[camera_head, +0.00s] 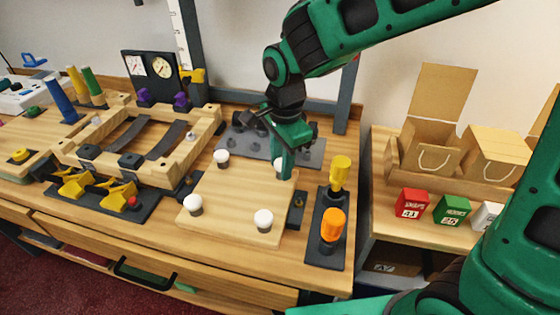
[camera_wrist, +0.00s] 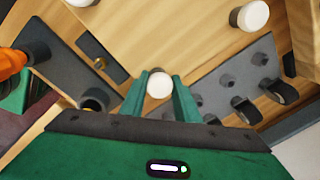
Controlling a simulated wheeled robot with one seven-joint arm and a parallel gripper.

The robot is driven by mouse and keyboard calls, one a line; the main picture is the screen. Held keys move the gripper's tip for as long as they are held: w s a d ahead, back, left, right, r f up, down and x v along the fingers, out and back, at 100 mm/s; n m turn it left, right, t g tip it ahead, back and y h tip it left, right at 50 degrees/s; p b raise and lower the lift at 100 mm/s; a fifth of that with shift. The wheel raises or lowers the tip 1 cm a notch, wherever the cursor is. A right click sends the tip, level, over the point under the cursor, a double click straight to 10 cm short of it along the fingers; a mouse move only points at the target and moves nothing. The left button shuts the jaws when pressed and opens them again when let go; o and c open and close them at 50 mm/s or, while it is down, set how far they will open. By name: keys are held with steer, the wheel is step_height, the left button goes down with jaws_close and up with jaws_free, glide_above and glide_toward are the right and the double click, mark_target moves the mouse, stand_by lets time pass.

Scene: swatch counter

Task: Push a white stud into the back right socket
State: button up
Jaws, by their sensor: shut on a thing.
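A pale wooden board (camera_head: 232,198) lies on the bench with white round-headed studs at its corners. One stud (camera_head: 221,157) is at the back left, one (camera_head: 193,204) at the front left and one (camera_head: 263,220) at the front right. My gripper (camera_head: 283,170) is over the back right corner, pointing down, shut on a white stud (camera_wrist: 159,85). In the wrist view the stud's head sits between my two green fingertips. In the head view the fingers partly cover it. The back right socket is hidden beneath, so I cannot tell how deep the stud sits.
A dark tray (camera_head: 318,255) with yellow and orange-handled tools (camera_head: 333,225) stands close on the right. A dark grey plate (camera_head: 245,146) with pegs and clips lies behind the board. A wooden frame (camera_head: 72,150) is on the left. The bench in front of the board is clear.

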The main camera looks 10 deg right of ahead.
mark_target(280, 161)
steer(key=shift+f, duration=0.35)
stand_by(0.4)
steer(key=o, duration=1.4)
steer(key=shift+o, duration=0.2)
steer(key=shift+r, duration=3.05)
